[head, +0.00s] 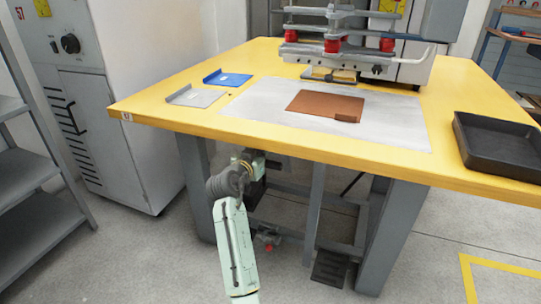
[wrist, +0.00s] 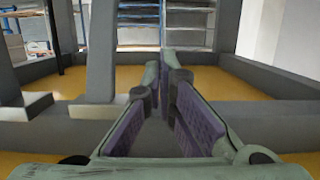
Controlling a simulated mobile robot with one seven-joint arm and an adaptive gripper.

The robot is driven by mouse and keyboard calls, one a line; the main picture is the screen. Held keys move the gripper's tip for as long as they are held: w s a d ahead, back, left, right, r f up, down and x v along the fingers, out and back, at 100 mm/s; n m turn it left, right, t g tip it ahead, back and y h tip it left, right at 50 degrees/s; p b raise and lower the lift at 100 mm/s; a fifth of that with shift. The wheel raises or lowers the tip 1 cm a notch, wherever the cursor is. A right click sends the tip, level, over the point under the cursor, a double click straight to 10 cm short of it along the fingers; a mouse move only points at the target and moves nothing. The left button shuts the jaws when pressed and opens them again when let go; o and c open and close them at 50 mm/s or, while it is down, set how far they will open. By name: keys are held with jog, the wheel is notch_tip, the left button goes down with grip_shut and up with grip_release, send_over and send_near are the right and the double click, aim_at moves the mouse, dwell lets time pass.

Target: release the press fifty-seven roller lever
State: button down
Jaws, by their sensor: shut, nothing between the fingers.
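My gripper (wrist: 163,78) is shut and empty in the wrist view, its purple-padded fingers pointing forward past grey frame members. In the head view my arm reaches in under the table's front edge, and the fingertips are not clear. The cabinet marked 57 (head: 75,85) stands at the left with a black knob on its front. A press (head: 352,52) with red parts stands at the back of the yellow table (head: 455,172). I cannot make out a roller lever in either view. A small red part (head: 268,247) shows low under the table, too small to identify.
Grey table legs (head: 392,235) and crossbars surround my arm. A dark pedal (head: 331,268) is on the floor. A brown plate (head: 325,103), a blue tray (head: 228,78), a grey tray (head: 194,97) and a black tray (head: 500,165) rest on the table. Grey shelves (head: 28,170) stand left.

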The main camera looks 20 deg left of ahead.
send_over(271, 162)
jog(key=x, duration=0.2)
jog(key=f, duration=0.2)
jog(key=shift+s+f+b, duration=0.15)
jog(key=shift+s+f, duration=0.1)
jog(key=shift+f, duration=0.25)
jog(key=shift+s+f+b, duration=0.15)
jog(key=shift+s+f, duration=0.1)
jog(key=shift+f, duration=0.25)
jog(key=shift+s+f, duration=0.2)
jog(key=shift+f, duration=0.15)
jog(key=shift+s+f, duration=0.2)
jog(key=shift+r+p, duration=0.1)
jog(key=shift+p, duration=0.35)
